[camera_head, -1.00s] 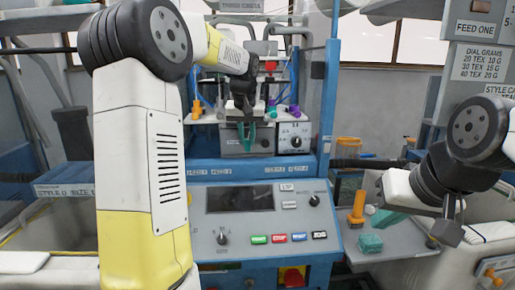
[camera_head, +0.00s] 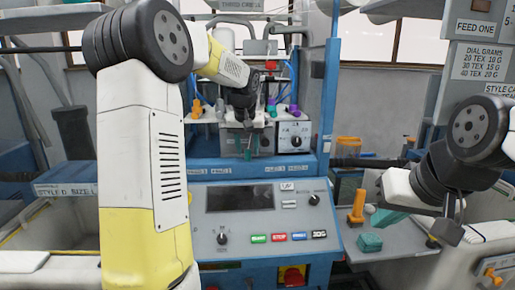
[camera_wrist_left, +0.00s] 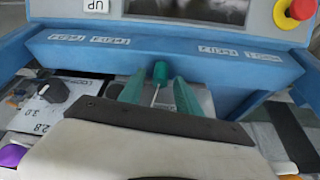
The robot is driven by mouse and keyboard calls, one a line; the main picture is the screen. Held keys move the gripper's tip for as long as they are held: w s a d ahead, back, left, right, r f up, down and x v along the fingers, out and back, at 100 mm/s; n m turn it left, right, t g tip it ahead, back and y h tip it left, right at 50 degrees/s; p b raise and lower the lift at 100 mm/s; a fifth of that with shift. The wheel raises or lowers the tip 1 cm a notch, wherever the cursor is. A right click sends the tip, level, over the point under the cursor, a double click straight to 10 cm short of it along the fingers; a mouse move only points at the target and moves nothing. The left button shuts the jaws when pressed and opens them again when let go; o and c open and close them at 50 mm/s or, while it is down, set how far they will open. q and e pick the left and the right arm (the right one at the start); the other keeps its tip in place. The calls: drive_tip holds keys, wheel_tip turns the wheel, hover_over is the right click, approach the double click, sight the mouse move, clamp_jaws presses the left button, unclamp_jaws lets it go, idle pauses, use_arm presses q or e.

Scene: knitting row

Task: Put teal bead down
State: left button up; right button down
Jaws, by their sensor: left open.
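The teal bead (camera_wrist_left: 160,72) shows in the left wrist view between my left gripper's two teal fingers, with a thin stem running from it toward the hand. Gaps show on both sides, so the left gripper (camera_wrist_left: 160,92) is open around it. In the head view my left gripper (camera_head: 247,140) hangs in front of the control box at the machine's middle, and the bead is too small there to tell from the fingers. I cannot tell what the bead rests on. My right gripper (camera_head: 396,202) is at the right, above the side shelf; its jaws are unclear.
A teal lump (camera_head: 369,243) and an orange peg (camera_head: 357,207) stand on the grey side shelf (camera_head: 400,240) at the right. The blue machine's control panel (camera_head: 255,225) lies below the left gripper. A dial box (camera_head: 295,136) and purple and orange pieces are close beside it.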

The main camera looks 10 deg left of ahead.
use_arm(q)
drive_tip(key=shift+r, duration=0.1)
drive_tip(key=shift+r, duration=0.3)
drive_tip(key=a+v, duration=0.1)
drive_tip(key=v, duration=1)
drive_tip(key=s+d+f+h, duration=0.1)
drive_tip(key=s+f, duration=0.2)
drive_tip(key=s, duration=0.6)
drive_tip(key=s+d+f+m+t+h, duration=0.1)
drive_tip(key=s+d+f, duration=0.1)
drive_tip(key=s, duration=0.8)
drive_tip(key=s+d+f+m, duration=0.1)
drive_tip(key=s+f, duration=0.3)
drive_tip(key=s, duration=0.6)
drive_tip(key=shift+d+f+t+h, duration=0.4)
drive_tip(key=shift+d, duration=0.25)
